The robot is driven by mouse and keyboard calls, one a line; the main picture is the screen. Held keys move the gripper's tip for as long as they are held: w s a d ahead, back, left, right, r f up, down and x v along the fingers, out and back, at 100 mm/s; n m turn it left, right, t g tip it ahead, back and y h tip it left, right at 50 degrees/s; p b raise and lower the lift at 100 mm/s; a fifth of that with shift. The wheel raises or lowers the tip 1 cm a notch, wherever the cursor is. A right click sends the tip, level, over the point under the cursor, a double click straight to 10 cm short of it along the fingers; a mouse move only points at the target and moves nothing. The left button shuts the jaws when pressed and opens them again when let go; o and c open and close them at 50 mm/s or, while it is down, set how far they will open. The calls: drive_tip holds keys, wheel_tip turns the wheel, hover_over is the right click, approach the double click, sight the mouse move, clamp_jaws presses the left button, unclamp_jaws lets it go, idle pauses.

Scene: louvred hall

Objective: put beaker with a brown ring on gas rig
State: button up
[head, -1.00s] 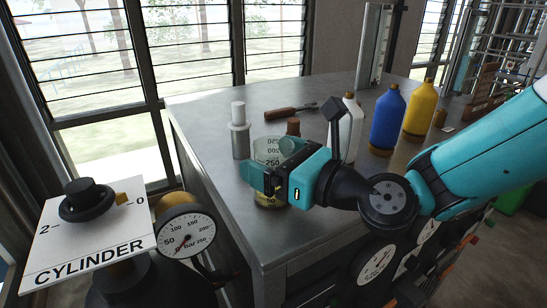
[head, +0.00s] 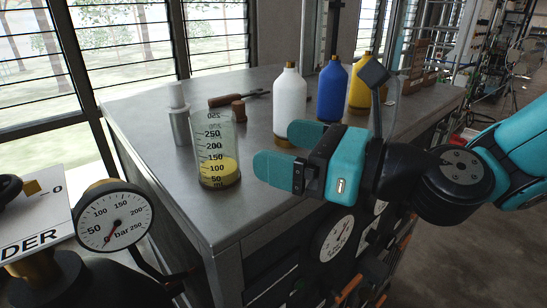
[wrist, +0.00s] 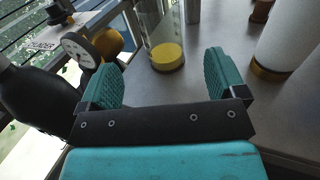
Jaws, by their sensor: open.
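A clear graduated beaker (head: 215,150) stands upright on the metal bench top (head: 150,110), near its front left edge. It has a yellow-brown band or fill at its base; I see no separate brown ring. My gripper (head: 275,148) is open and empty, to the right of the beaker and apart from it in the head view. In the wrist view the beaker (wrist: 163,40) shows beyond my two teal fingers (wrist: 163,75), its top cut off. At lower left of the head view are a pressure gauge (head: 115,215) and part of a white cylinder sign (head: 38,225); which thing is the gas rig is unclear.
A white bottle (head: 290,105), a blue bottle (head: 332,95) and a yellow bottle (head: 360,88) stand right of the beaker. A grey post-like object (head: 180,115) and a wooden-handled tool (head: 235,99) are behind it. Gauges (head: 336,238) line the bench front.

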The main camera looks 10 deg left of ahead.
drive_tip(key=shift+s+d, duration=0.1)
drive_tip(key=shift+d, duration=0.05)
drive_tip(key=s+d+f+n+g+h, duration=0.2)
drive_tip(key=s+d+f+n+h, duration=0.2)
drive_tip(key=d+n, duration=0.5)
drive_tip(key=s+d+f+n+g+h, duration=0.3)
drive_tip(key=s+d+n+h, duration=0.4)
drive_tip(key=n, duration=1.2)
drive_tip(key=shift+s+d+f+n+g+h, duration=0.25)
drive_tip(key=shift+d+f+h, duration=0.25)
drive_tip(key=shift+d+h, duration=0.5)
